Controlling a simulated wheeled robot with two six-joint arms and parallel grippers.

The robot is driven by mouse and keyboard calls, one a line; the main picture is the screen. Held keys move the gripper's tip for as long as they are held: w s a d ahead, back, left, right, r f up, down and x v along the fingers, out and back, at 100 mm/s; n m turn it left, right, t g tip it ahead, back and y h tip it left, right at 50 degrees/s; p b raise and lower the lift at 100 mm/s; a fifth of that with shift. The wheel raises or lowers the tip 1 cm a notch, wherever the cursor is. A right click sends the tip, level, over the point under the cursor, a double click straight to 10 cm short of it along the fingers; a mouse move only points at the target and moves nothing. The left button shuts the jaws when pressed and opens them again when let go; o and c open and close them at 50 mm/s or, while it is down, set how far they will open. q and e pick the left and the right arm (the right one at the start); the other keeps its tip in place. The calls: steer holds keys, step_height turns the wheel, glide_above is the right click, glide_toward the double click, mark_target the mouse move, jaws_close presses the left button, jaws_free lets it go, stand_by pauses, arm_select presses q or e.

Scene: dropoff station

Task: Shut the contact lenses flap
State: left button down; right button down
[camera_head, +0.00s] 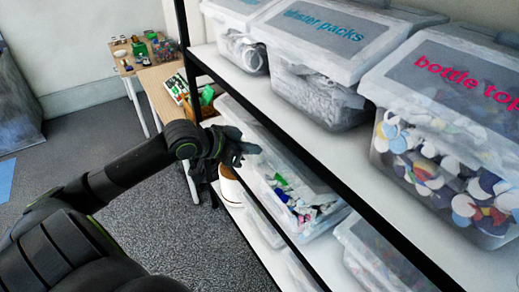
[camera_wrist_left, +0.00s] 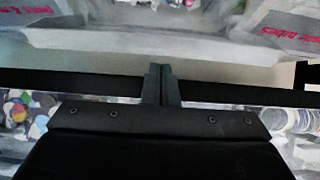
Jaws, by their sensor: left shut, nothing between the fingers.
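No label that I can read says contact lenses, so I cannot tell which box has that flap. On the upper shelf stand clear boxes with pale lids: the blister packs box (camera_head: 322,93), the bottle tops box (camera_head: 440,165) and, at the far end, a box with a cut-off teal label (camera_head: 243,50). My left gripper (camera_head: 250,151) is shut and empty, in front of the rack beside a lower-shelf box. In the left wrist view, its fingers (camera_wrist_left: 161,72) are together before a dark shelf edge. My right gripper is not in view.
The black-edged upper shelf (camera_head: 345,150) runs close beside my left arm. Below it are a clear box with colourful contents (camera_head: 300,205) and another clear box (camera_head: 375,255). Wooden tables (camera_head: 160,85) with small items stand behind. The grey floor (camera_head: 165,235) is open at left.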

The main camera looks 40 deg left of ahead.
mark_target(271, 152)
arm_select(q)
steer(key=shift+x, duration=1.5)
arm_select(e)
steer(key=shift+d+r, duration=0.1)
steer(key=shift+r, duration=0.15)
arm_select(q)
steer(key=shift+d, duration=0.1)
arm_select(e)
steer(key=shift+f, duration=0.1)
